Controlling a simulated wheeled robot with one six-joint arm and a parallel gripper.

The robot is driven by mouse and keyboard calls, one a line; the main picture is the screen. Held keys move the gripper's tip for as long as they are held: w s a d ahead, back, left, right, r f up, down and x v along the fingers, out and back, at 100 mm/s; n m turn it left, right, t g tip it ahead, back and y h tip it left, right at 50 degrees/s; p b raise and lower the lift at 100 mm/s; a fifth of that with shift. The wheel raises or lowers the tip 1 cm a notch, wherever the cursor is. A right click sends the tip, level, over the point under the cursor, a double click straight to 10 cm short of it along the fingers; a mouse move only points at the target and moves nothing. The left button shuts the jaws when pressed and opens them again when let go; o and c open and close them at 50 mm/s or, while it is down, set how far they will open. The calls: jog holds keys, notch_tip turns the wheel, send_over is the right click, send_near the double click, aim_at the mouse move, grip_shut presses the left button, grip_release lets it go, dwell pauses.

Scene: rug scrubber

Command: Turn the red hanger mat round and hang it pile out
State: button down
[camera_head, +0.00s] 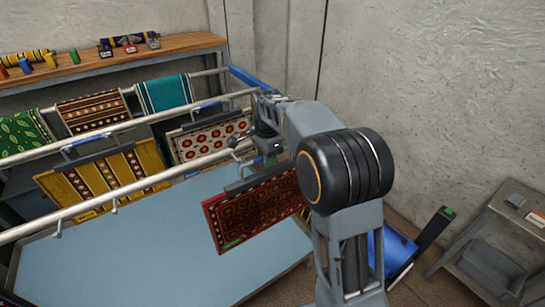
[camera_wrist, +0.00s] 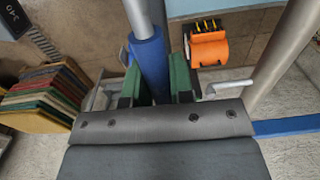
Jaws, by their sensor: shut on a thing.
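The red hanger mat (camera_head: 254,210) hangs tilted below its dark hanger bar (camera_head: 262,179) in the head view, its red patterned face with a green tag at a lower corner towards that camera. In the wrist view the hanger bar (camera_wrist: 160,122) crosses the lower middle, with a plain dark grey sheet (camera_wrist: 160,160) below it. My gripper (camera_wrist: 158,92) is shut at the top of the hanger, its green-padded fingers close together; the exact grip is partly hidden. In the head view my gripper (camera_head: 268,150) is near the front rail (camera_head: 130,195); contact cannot be told.
A yellow hanger mat (camera_head: 108,175) and a cream-red mat (camera_head: 210,138) hang on rails to the left. A pale blue table (camera_head: 150,255) lies below. An orange object (camera_wrist: 208,48) and stacked mats (camera_wrist: 45,95) show in the wrist view. A grey side bench (camera_head: 500,215) stands right.

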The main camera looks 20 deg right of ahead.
jog(key=w+a+f+b, duration=0.1)
jog(key=w+a+f, duration=0.1)
jog(key=w, duration=0.6)
jog(key=shift+a+f, duration=0.25)
jog(key=shift+f, duration=0.1)
dwell(0.4)
jog(key=c, duration=1.2)
grip_release()
jog(key=shift+s, duration=0.1)
jog(key=shift+o, duration=1.4)
jog(key=shift+f, duration=0.15)
